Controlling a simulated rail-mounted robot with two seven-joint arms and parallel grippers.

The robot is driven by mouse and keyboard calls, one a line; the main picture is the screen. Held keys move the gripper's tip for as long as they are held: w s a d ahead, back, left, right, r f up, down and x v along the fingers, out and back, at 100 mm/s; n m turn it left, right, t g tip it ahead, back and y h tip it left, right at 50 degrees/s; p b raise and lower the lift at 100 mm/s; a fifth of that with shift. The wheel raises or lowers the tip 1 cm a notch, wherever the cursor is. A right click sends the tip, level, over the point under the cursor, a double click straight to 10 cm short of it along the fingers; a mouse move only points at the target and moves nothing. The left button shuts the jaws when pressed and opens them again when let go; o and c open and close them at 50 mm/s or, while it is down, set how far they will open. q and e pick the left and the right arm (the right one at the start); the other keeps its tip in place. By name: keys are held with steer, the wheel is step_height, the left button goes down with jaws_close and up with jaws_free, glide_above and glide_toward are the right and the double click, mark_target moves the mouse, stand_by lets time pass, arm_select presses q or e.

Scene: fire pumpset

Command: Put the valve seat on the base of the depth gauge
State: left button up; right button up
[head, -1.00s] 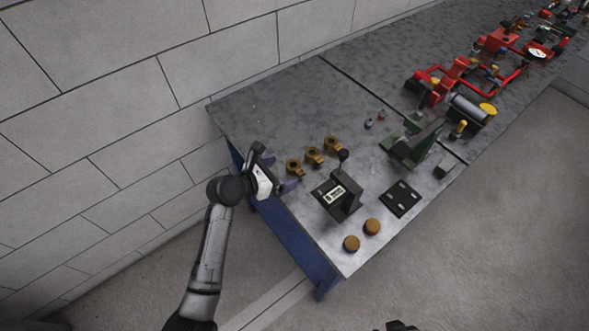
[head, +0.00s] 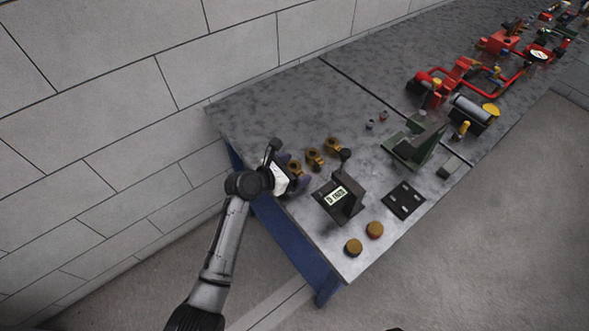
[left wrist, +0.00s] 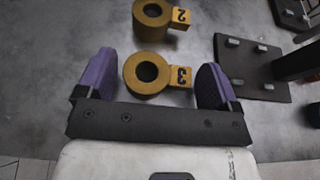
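Three brass rings with side tabs, apparently the valve seats, stand in a row near the table's left edge. The nearest, tab marked 3 (left wrist: 148,73), lies between the purple fingers of my left gripper (left wrist: 154,82), with gaps on both sides. The ring marked 2 (left wrist: 152,18) is just beyond. My left gripper (head: 293,180) is open and low over the table at the row's near end. The depth gauge (head: 338,197), a dark block with a digital display, stands right of the rings. In the wrist view, a dark plate with raised pads (left wrist: 250,68), seemingly its base, lies to the right.
Two brass discs (head: 354,247) (head: 374,230) lie near the front corner. A black slotted plate (head: 403,200) and a green fixture (head: 414,145) stand farther right. Red pump parts (head: 455,75) fill the far end. The table's back-left area is clear.

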arm_select(q)
steer(key=shift+r, duration=0.1)
steer(key=c, duration=1)
